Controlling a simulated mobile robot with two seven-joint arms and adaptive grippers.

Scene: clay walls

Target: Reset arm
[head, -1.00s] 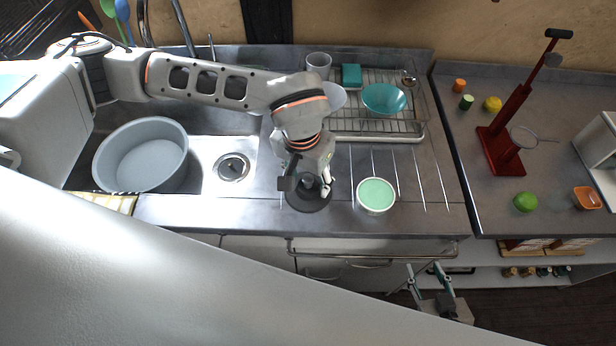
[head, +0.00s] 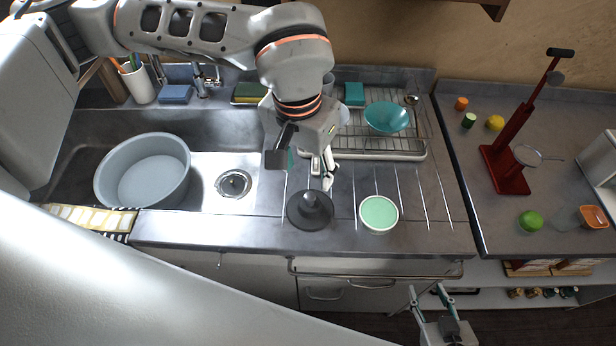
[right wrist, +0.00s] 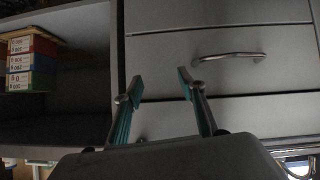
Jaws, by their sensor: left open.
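My left gripper (head: 303,168) is open and empty above the steel counter, with its fingers apart. It is just above and behind a dark round lid-like piece with a knob (head: 311,208), which lies flat on the drainboard. My left arm reaches in from the upper left, over the sink. My right gripper (head: 430,294) is low in front of the counter, with its two fingers apart. In the right wrist view, the right gripper (right wrist: 160,88) is open and empty, facing a grey drawer front with a bar handle (right wrist: 229,56).
A mint-green bowl (head: 379,213) stands right of the dark piece. A grey basin (head: 143,198) sits in the sink. A dish rack (head: 374,151) holds a teal bowl (head: 388,117). A red press stand (head: 505,168) is on the right counter. A rail (head: 375,272) runs along the counter front.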

